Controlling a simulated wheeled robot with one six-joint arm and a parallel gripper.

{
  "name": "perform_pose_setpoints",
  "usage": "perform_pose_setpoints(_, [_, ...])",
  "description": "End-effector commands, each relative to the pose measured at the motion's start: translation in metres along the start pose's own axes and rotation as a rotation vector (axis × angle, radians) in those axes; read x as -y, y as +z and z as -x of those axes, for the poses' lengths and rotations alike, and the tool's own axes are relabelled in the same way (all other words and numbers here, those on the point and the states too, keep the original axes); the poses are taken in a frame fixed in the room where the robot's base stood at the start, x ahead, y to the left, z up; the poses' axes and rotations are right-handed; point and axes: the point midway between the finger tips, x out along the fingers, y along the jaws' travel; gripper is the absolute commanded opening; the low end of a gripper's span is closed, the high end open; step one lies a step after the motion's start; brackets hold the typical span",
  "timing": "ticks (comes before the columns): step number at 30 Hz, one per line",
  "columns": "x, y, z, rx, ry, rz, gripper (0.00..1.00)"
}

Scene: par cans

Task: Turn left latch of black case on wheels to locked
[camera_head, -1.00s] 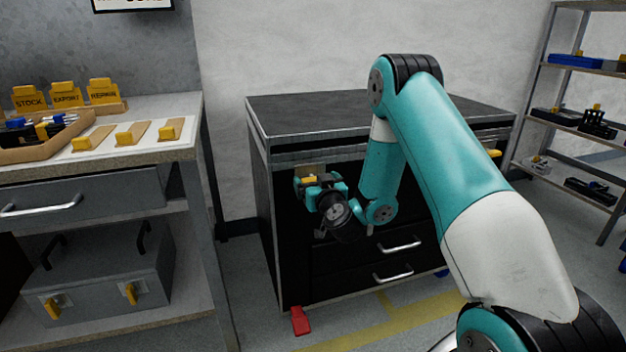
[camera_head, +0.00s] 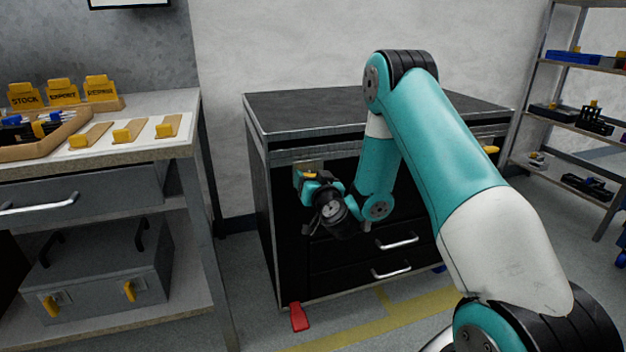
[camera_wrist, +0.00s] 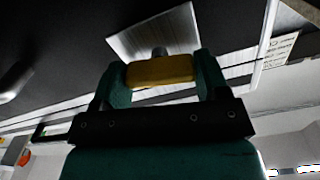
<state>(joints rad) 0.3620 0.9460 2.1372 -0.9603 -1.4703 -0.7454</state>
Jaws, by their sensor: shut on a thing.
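The black case on wheels (camera_head: 282,220) stands in the middle of the head view, with a dark top and silver edges. Its left latch is a yellow handle on a metal plate (camera_head: 309,165) high on the front left. In the wrist view the yellow left latch (camera_wrist: 160,70) lies across between the two fingers of my gripper (camera_wrist: 155,75), with its plate (camera_wrist: 130,40) behind. My gripper also shows in the head view (camera_head: 309,176), shut on the latch, which it partly hides. The yellow right latch (camera_head: 491,149) shows at the right of the front, partly behind my arm.
Drawers with silver handles (camera_head: 398,243) sit below the latch. A red pedal-like piece (camera_head: 299,317) juts out at the case's lower left. A workbench (camera_head: 195,150) with a grey toolbox (camera_head: 100,278) stands to the left. A shelf rack (camera_head: 522,145) stands at the right.

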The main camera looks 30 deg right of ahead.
Motion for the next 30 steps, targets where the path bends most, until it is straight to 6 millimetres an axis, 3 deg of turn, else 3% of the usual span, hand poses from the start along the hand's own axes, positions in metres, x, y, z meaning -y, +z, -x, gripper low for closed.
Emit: perform_pose_setpoints(30, [-0.0018, 0.0017, 0.0008, 0.002, 0.002, -0.959, 0.44])
